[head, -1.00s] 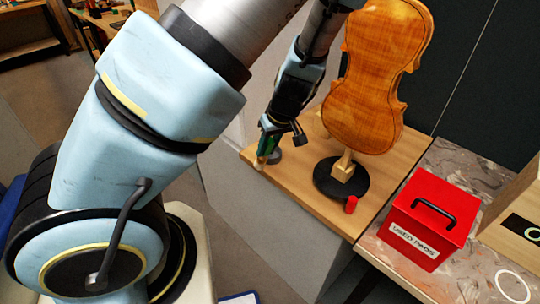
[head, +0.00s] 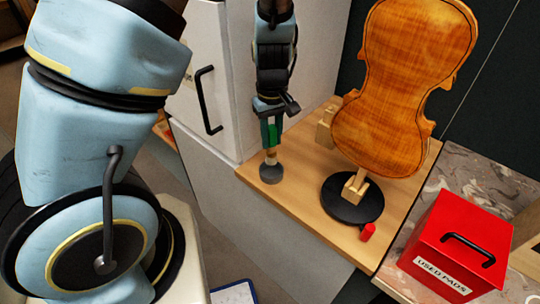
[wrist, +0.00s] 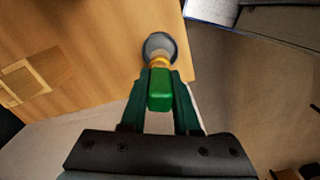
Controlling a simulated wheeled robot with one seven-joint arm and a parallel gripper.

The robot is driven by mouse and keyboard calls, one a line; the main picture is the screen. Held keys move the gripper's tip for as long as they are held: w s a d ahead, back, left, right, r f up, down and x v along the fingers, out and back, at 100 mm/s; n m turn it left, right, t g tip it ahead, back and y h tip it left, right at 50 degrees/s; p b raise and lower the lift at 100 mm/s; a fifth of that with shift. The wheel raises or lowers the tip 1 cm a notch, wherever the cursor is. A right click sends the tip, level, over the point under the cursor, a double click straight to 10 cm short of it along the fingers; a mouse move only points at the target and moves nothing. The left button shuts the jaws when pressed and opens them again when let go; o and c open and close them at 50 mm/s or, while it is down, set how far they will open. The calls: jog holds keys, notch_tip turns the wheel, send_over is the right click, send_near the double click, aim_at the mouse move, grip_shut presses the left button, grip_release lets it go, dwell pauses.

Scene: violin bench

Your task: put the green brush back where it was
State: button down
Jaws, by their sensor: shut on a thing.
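The green brush (head: 272,134) is held upright in my gripper (head: 269,138), handle between the fingers and bristle end down. In the wrist view its green handle (wrist: 160,92) sits between the two dark green fingers, with a yellow-orange band beyond it. A round grey holder (head: 271,175) stands on the wooden bench near its left corner. The brush's lower end is lined up over this holder, and the holder (wrist: 152,42) also shows just beyond the brush in the wrist view. I cannot tell whether the tip touches it or is inside it.
A violin body (head: 405,85) stands on a black round base (head: 340,205) to the right, with a small red piece (head: 367,232) beside it. A red box labelled "USED PADS" (head: 455,245) is at the right. A white cabinet (head: 205,75) is at the left. The wooden bench (head: 310,215) is clear in front.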

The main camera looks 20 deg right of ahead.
aim_at(272, 127)
notch_tip(272, 127, down, 6)
jog(key=shift+r, duration=0.1)
jog(key=c, duration=0.6)
grip_release()
jog(key=shift+c, duration=0.2)
jog(key=shift+r, duration=0.15)
notch_tip(272, 127, up, 12)
jog(key=shift+f, duration=0.1)
